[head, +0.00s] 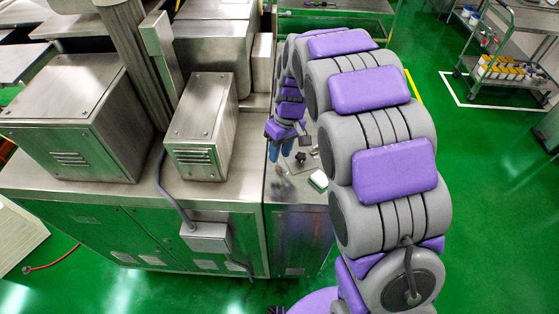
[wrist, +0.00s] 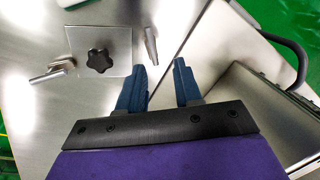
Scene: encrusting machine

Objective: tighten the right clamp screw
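In the wrist view, a black star-shaped knob (wrist: 99,61) sits on a square metal plate (wrist: 117,40). A short metal rod (wrist: 151,46) stands just right of the plate, and another metal piece (wrist: 50,76) lies to its left. I cannot tell for certain which is the right clamp screw. My gripper (wrist: 159,66) has blue fingers, open with an empty gap. Its tips are just short of the right rod, with no contact visible. In the head view my gripper (head: 281,150) hangs over the machine top beside the small dark knob (head: 300,158).
A steel box housing (head: 203,125) stands left of my gripper on the machine top. A white and green block (head: 318,181) lies near the front edge. In the wrist view, a metal box and a dark cable (wrist: 285,40) are at right.

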